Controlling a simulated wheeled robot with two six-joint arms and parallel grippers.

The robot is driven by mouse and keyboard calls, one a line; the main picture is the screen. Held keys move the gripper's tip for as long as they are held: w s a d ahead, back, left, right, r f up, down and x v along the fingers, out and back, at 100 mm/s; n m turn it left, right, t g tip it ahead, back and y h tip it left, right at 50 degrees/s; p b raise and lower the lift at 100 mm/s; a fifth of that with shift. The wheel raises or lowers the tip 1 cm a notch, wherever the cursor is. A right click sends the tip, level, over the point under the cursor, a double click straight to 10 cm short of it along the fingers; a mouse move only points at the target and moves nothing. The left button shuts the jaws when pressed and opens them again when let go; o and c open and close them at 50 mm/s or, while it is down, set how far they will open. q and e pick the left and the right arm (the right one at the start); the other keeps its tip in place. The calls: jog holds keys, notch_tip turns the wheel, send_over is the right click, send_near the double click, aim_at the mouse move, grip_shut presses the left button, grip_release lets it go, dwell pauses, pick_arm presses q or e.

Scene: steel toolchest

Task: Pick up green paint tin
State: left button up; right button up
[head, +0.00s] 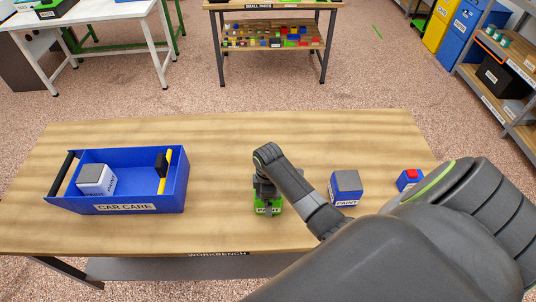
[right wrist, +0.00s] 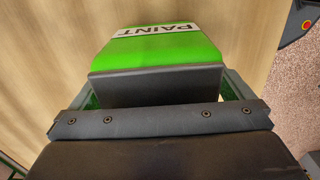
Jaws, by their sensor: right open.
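The green paint tin (head: 268,210) stands on the wooden workbench near its front edge, partly covered by my right gripper (head: 265,190). In the right wrist view the tin (right wrist: 165,52) shows its green side, a white PAINT label and a dark grey top. My right gripper (right wrist: 158,92) is over the tin, with parts of the fingers showing at both sides of its dark top. The jaws are open; I cannot tell whether they touch the tin. My left gripper is not in view.
The blue CAR CARE box (head: 125,208) holds a white tin (head: 96,180) and a yellow-handled black tool (head: 162,174). A blue paint tin (head: 345,188) and a small blue thing with a red top (head: 409,179) stand right. The workbench (head: 225,140) is clear behind the green tin.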

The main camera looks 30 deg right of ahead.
jog(key=c, duration=0.9)
jog(key=shift+c, duration=1.2)
jog(key=shift+r, duration=0.15)
